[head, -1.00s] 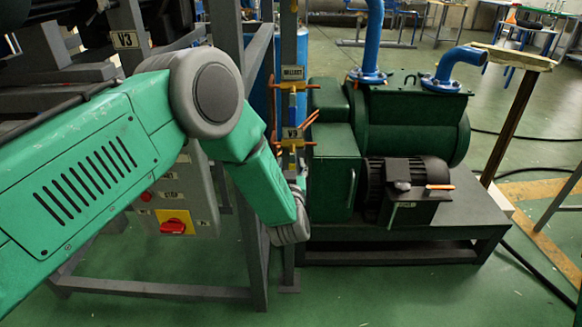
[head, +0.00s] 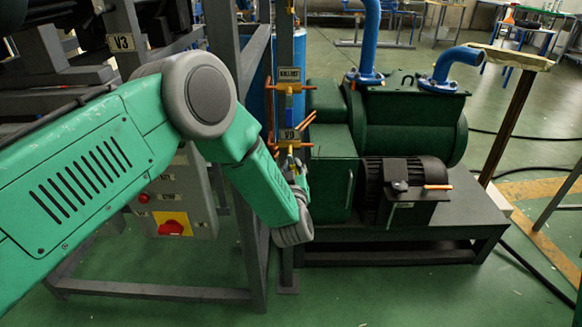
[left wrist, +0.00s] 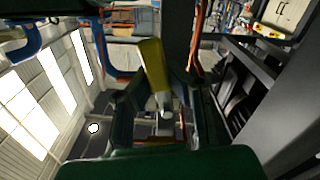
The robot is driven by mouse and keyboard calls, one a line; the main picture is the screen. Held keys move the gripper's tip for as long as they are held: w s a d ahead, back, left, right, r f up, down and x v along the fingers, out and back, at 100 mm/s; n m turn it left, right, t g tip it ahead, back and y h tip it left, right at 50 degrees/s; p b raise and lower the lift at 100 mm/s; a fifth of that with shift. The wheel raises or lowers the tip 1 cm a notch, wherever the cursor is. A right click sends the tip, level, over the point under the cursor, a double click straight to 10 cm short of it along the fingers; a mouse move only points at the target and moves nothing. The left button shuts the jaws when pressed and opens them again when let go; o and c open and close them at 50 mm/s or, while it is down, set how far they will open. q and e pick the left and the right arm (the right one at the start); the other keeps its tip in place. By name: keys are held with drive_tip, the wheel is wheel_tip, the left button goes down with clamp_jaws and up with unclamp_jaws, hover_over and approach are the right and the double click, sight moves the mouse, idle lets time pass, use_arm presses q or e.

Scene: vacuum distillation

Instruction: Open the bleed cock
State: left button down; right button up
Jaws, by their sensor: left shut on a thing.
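My left gripper (head: 297,172) is small and partly hidden behind my own wrist in the head view, at the grey upright post beside the green pump. In the left wrist view a yellow lever handle (left wrist: 153,68) with a pale metal end stands between the fingers of my left gripper (left wrist: 163,112). The gripper is shut on this handle. The post carries a "BALLAST" label (head: 289,73) and, below it, a V9 label (head: 289,133) with copper pipes beside them. I cannot read which valve the yellow handle belongs to. My right gripper is not in view.
The dark green pump (head: 408,128) and its black motor (head: 398,185) stand just right of the post. A grey control box with a red switch (head: 173,225) is left of it, behind my arm. Green floor is clear in front.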

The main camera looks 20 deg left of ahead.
use_arm(q)
drive_tip(key=n, duration=0.2)
drive_tip(key=d+n, duration=0.1)
drive_tip(key=shift+w+r+n, duration=0.1)
drive_tip(key=shift+r+n, duration=0.05)
drive_tip(key=shift+n, duration=0.25)
drive_tip(key=n, duration=0.3)
drive_tip(key=shift+w+d+r+n, duration=0.1)
drive_tip(key=shift+d+r+n, duration=0.2)
drive_tip(key=shift+d, duration=0.1)
drive_tip(key=shift+d+r+n, duration=0.1)
drive_tip(key=shift+r+n, duration=0.15)
drive_tip(key=shift+n, duration=0.85)
drive_tip(key=shift+d+r+n, duration=0.15)
drive_tip(key=shift+r+n, duration=0.05)
drive_tip(key=shift+n, duration=0.9)
drive_tip(key=shift+d+r+n, duration=0.1)
drive_tip(key=shift+r+n, duration=0.15)
drive_tip(key=shift+n, duration=0.85)
drive_tip(key=c, duration=1.6)
unclamp_jaws()
drive_tip(key=shift+o, duration=0.6)
drive_tip(key=shift+r, duration=0.2)
